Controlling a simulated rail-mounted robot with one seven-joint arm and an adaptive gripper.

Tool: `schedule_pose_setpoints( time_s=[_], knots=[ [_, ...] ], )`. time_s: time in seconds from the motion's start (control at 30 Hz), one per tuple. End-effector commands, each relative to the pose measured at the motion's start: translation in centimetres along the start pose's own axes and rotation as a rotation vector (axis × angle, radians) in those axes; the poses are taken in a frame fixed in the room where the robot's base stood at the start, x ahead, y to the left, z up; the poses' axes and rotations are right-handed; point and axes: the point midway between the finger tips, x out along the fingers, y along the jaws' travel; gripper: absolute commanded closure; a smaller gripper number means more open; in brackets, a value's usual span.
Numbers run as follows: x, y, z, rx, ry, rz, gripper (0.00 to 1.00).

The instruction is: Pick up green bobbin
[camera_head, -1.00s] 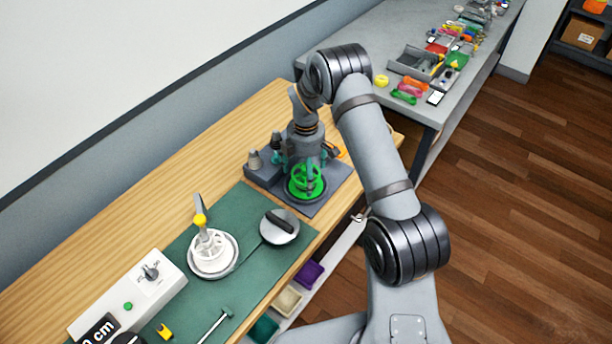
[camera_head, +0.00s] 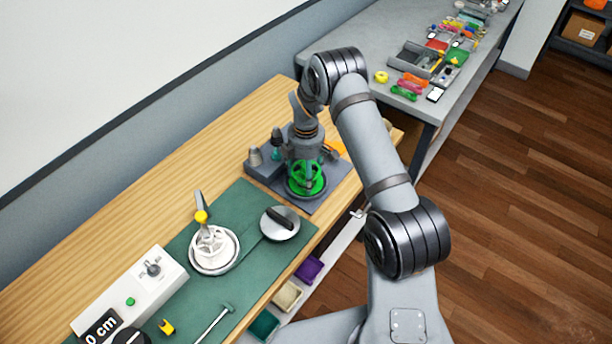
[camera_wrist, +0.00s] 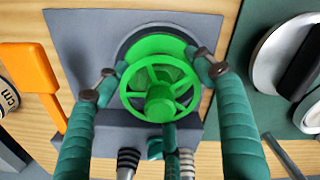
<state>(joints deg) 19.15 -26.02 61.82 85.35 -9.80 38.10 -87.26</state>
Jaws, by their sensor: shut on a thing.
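The green bobbin (camera_head: 306,180) stands on a dark grey plate (camera_head: 330,190) on the wooden bench. In the wrist view the bobbin (camera_wrist: 160,88) shows its spoked round flange and central hub, with a second green rim behind it over a round dark base. My gripper (camera_head: 304,168) points down over the bobbin. In the wrist view the two teal fingers of my gripper (camera_wrist: 152,78) reach to either side of the bobbin's rim and are closed on it. The bobbin still appears to be at its place on the plate; any gap below it cannot be told.
An orange object (camera_wrist: 28,70) lies near the plate. A white box (camera_head: 135,285) stands at front left.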

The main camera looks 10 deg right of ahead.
Motion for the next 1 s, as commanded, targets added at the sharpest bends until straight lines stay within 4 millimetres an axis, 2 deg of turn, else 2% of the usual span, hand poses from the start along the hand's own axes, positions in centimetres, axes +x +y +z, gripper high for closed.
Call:
schedule_pose_setpoints(
  time_s=[0.4, 0.73, 0.87, 1.0],
  knots=[
    [0.0, 0.0, 0.0, 0.0, 0.0, 0.0, 0.66],
    [-0.6, 0.1, 0.0, 0.0, 0.0, 0.002, 0.67],
    [-1.8, 0.1, 0.0, 0.0, 0.001, 0.005, 0.67],
    [-4.1, 0.1, 0.3, 0.004, 0.001, 0.006, 0.67]
  ],
)
